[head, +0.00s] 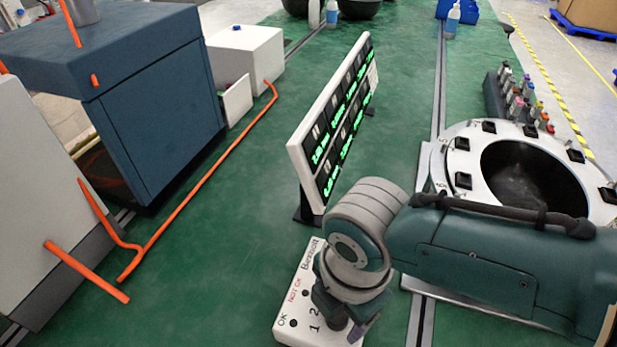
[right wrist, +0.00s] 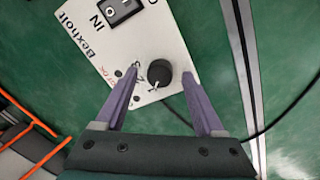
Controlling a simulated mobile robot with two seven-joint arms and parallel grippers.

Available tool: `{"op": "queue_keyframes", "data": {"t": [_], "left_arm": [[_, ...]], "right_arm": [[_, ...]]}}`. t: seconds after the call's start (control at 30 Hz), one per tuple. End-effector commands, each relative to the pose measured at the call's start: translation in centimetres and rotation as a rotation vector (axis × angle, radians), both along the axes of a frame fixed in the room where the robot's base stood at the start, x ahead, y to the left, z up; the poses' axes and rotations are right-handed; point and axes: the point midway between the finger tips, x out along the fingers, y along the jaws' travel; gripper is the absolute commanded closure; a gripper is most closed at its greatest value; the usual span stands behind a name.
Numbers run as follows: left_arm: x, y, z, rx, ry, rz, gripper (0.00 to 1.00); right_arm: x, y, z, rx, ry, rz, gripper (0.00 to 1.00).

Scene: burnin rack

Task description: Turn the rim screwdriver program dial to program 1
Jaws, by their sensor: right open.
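The white Bexholt box (head: 290,318) lies on the green surface at the bottom centre of the head view, with OK, NOT OK, 1 and 2 printed on it. It also shows in the right wrist view (right wrist: 172,38). Its round black dial (right wrist: 159,73) has a small pale mark at its lower edge; the numbers around it are partly hidden, so I cannot read its setting. My right gripper (right wrist: 158,76) is open, its purple fingers on either side of the dial with gaps. In the head view my right gripper (head: 347,327) hangs over the box. My left gripper is out of view.
A black rocker switch (right wrist: 122,10) sits on the box beside IN. A display panel (head: 325,145) with green digits stands behind the box. A white ring fixture (head: 460,141) is at right. An orange rail (head: 205,178) and a blue cabinet (head: 160,95) are at left.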

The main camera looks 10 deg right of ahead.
Motion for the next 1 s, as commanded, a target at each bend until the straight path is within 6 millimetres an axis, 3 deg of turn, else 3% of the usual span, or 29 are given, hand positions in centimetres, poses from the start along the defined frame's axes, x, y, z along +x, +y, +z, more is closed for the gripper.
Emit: {"op": "queue_keyframes", "data": {"t": [0.3, 0.5, 0.7, 1.0], "left_arm": [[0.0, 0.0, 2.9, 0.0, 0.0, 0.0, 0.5], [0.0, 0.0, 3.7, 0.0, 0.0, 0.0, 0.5], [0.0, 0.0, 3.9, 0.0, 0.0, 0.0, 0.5], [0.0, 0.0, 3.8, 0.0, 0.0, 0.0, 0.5]], "right_arm": [[-0.2, -0.2, 5.5, 0.0, -0.003, 0.001, 0.29], [-0.4, -0.2, 8.5, -0.001, -0.001, 0.001, 0.29], [-0.5, -0.3, 9.7, -0.001, 0.0, 0.0, 0.29], [-0.5, -0.3, 9.8, -0.001, 0.001, 0.0, 0.29]]}}
